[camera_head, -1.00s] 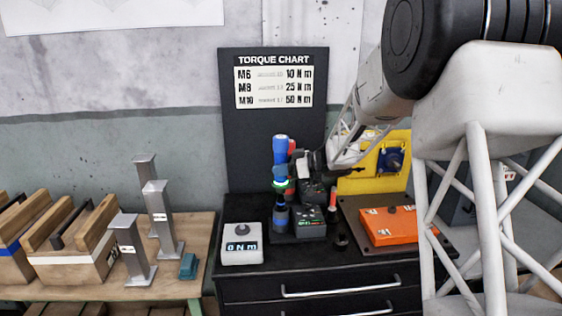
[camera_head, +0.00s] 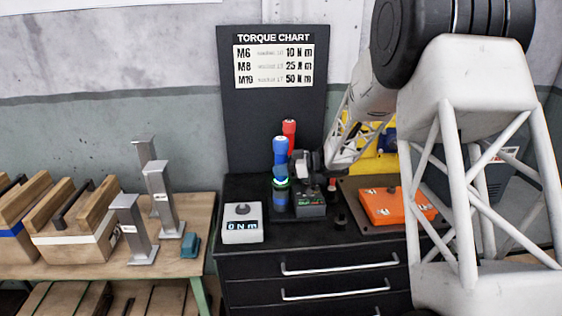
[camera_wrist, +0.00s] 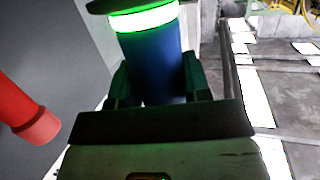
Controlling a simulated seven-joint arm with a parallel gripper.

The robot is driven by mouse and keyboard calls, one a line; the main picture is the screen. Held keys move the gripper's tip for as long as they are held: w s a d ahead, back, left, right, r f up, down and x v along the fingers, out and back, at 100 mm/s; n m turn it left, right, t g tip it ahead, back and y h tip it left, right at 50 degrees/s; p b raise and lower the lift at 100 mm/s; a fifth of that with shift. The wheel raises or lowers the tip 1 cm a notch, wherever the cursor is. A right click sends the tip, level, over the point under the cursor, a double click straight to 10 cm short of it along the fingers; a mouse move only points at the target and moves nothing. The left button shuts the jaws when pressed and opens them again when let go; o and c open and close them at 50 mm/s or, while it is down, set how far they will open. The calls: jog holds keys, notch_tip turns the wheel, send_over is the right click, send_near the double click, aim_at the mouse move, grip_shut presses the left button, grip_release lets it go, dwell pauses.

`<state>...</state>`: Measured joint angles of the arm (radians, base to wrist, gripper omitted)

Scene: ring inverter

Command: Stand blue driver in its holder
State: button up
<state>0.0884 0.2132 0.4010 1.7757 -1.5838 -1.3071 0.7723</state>
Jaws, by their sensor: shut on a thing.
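The blue driver (camera_head: 280,152) stands upright above the left part of the dark cabinet top, with a lit green ring around its body. My gripper (camera_head: 287,171) reaches in from the right and is shut on it. In the wrist view the blue body (camera_wrist: 154,62) sits between my two fingers (camera_wrist: 155,85), just below the glowing ring. A dark blue, cup-like holder (camera_head: 280,202) is directly under the driver, beside a small black unit with a green display (camera_head: 311,206). The driver's lower end meets or enters this holder; I cannot tell how deep it sits.
A red driver (camera_head: 289,128) stands close behind the blue one. A white torque meter reading 0 Nm (camera_head: 242,223) is at the front left. An orange case (camera_head: 397,207) lies on the right. The torque chart board (camera_head: 274,60) rises behind.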

jog(key=shift+f, duration=0.9)
dwell(0.5)
jog(key=o, duration=1.2)
jog(key=shift+o, duration=0.2)
jog(key=shift+f, duration=0.1)
jog(key=shift+d, duration=0.1)
jog(key=v, duration=0.7)
jog(key=shift+d, duration=0.3)
jog(key=shift+s+r, duration=0.1)
jog(key=shift+r, duration=0.1)
